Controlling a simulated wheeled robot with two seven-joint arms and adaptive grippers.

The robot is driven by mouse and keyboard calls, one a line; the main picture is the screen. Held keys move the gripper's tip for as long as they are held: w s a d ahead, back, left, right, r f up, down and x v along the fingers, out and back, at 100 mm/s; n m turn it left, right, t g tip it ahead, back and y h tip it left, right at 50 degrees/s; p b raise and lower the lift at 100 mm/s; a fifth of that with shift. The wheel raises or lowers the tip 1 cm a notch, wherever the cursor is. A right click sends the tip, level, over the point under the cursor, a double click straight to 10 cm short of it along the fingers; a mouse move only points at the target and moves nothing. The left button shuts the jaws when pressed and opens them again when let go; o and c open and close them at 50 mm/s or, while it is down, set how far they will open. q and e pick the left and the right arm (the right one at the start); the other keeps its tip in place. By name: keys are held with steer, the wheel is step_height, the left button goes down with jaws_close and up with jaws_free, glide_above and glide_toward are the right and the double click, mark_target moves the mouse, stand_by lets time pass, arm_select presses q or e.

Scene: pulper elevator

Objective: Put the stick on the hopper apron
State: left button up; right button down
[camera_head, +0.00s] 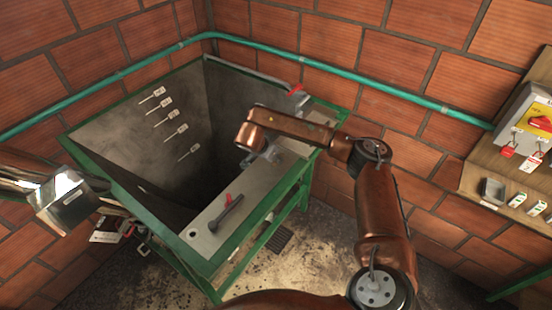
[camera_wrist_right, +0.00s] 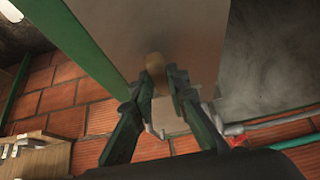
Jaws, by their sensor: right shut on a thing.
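My right gripper (camera_wrist_right: 162,84) is shut on a short brown stick (camera_wrist_right: 154,66) in the right wrist view; only its rounded end shows between the fingertips, with a grey metal surface behind it. In the head view, my right gripper (camera_head: 262,154) hangs over the right side of the green-framed hopper, and I cannot make out the stick there. The hopper apron (camera_head: 212,236) is the flat grey plate along the hopper's near right side. My left arm comes in at the left; small dark parts (camera_head: 136,236) at its end are too unclear to show the finger opening.
A dark lever with a red part (camera_head: 227,211) lies on the apron. Several tagged pieces (camera_head: 165,104) line the hopper's inner wall. A green pipe (camera_head: 300,57) runs along the brick wall. A wooden board with a switch box (camera_head: 532,122) is at the right.

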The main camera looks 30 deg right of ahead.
steer(key=shift+f, duration=0.3)
steer(key=shift+f, duration=0.1)
steer(key=shift+f, duration=0.1)
steer(key=c, duration=1.9)
jaws_free()
steer(key=shift+a+r, duration=0.1)
steer(key=shift+r, duration=0.3)
steer(key=b+v, duration=0.2)
steer(key=v, duration=0.9)
steer(key=shift+s+r, duration=0.15)
steer(key=shift+r, duration=0.1)
